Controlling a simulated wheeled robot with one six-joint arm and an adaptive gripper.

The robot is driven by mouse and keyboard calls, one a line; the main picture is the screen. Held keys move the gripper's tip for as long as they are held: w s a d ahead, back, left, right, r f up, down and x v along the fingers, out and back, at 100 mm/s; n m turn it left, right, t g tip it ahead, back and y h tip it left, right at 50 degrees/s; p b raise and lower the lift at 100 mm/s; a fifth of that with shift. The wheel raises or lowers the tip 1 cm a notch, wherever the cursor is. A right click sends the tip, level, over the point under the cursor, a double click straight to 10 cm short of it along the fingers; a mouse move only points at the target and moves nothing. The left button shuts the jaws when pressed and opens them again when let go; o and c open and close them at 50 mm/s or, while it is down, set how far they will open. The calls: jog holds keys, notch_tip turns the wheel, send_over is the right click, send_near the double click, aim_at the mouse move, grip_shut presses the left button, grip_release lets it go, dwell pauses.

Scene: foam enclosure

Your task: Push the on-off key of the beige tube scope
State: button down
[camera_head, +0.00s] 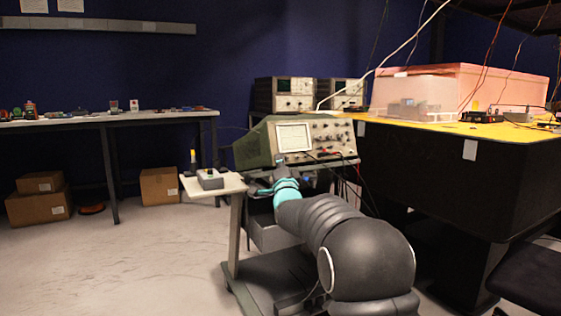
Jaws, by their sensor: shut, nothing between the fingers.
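The tube scope (325,134) sits on top of a cart in the middle of the view. It has a beige front with a pale screen on the left, several knobs on the right, and a green case side. My arm reaches up from the lower right towards it. My gripper (279,166) is shut and empty, in front of the lower left of the scope's face, just below the screen. Whether it touches the scope cannot be told. The on-off key is too small to make out, and my gripper covers part of the front's lower edge.
The cart's side shelf (229,184) holds a small grey box (210,179). Two more scopes (293,94) stand behind. A black-sided bench with a yellow top (480,130) is on the right, with a chair (530,280) near it. Cables hang by the cart.

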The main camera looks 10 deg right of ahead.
jog(key=shift+s+d+r+b, duration=0.15)
jog(key=shift+s+r+b, duration=0.05)
jog(key=shift+s+b, duration=0.45)
jog(key=shift+s+d+r+b, duration=0.2)
jog(key=shift+s+d+r, duration=0.1)
jog(key=shift+s, duration=0.6)
jog(key=shift+s+d+r+b, duration=0.15)
jog(key=shift+s+d+r, duration=0.15)
jog(key=shift+s, duration=0.55)
jog(key=shift+s+d+r+b, duration=0.2)
jog(key=shift+s+d+r, duration=0.1)
jog(key=shift+s, duration=0.6)
jog(key=shift+s, duration=0.2)
